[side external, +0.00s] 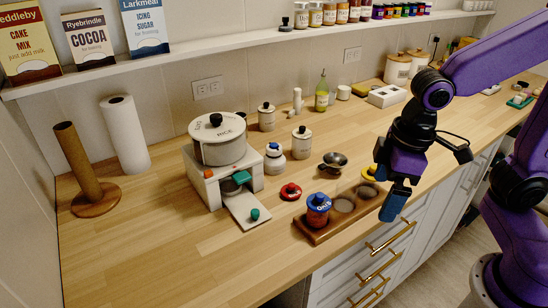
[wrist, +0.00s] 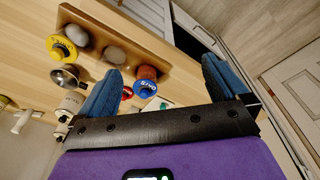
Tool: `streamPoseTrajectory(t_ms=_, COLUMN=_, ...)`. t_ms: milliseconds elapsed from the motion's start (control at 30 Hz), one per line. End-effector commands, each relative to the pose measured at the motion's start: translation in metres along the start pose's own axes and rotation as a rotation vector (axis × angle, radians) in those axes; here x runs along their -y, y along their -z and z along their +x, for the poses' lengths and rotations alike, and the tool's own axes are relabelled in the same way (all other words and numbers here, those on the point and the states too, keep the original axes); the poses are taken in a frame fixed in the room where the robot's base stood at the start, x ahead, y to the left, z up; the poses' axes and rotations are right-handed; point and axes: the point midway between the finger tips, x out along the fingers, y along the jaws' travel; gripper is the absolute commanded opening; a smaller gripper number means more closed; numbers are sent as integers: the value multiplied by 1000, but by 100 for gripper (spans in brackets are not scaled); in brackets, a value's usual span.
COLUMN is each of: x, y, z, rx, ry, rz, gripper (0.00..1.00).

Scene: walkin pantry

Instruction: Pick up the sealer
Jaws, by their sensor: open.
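No object is clearly marked as the sealer; I cannot tell which one it is. A white upright tool with a handle (side external: 297,100) stands near the wall; a white tool (wrist: 25,118) also shows at the left of the wrist view. My gripper (side external: 392,205) is open and empty, pointing down above the counter's front edge, right of the wooden rack (side external: 318,237). In the wrist view its two blue fingers (wrist: 163,66) are spread wide. The blue-lidded jar (side external: 318,204) stands in the rack; it shows between the fingers (wrist: 146,88) but lies apart from them.
A red lid (side external: 290,192), a metal funnel (side external: 333,162) and a yellow-lidded item (wrist: 62,48) are near the rack. The rice pot (side external: 218,140) on its white stand is farther left. The front left counter is clear. A shelf (side external: 200,48) overhangs the back.

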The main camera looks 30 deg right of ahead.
Motion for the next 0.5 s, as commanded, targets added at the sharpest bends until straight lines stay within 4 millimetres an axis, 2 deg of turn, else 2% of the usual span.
streamPoseTrajectory(t_ms=33, x=-8, y=20, z=0, rx=-11, ry=-11, rz=56, gripper=100)
streamPoseTrajectory(t_ms=200, x=-38, y=76, z=-2, rx=-54, ry=-48, rz=238, gripper=100)
streamPoseTrajectory(t_ms=500, x=-104, y=161, z=0, rx=-134, ry=-116, rz=559, gripper=100)
